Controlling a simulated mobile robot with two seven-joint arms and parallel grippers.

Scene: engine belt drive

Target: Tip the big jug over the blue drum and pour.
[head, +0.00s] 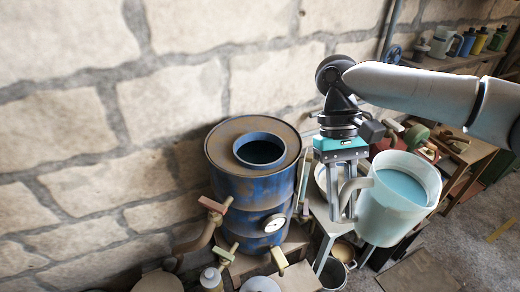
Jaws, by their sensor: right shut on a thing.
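The big jug (394,209) is pale blue-white and holds blue-green liquid (402,187) near its rim. It looks upright or nearly so. My right gripper (346,212) is shut on its handle, on the jug's left side. The blue drum (236,199) stands to the left, against the stone wall, with a round collared opening (260,150) in its brown top. The opening is dark inside. The jug is to the right of the drum and apart from it in the picture. My left gripper is not in view.
Valves and pipes (203,232) with a round gauge (274,222) are on the drum's front. A bucket (332,272) sits below the jug. A wooden bench (465,150) and a shelf with several bottles (468,42) are at the right. The floor at lower right is mostly clear.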

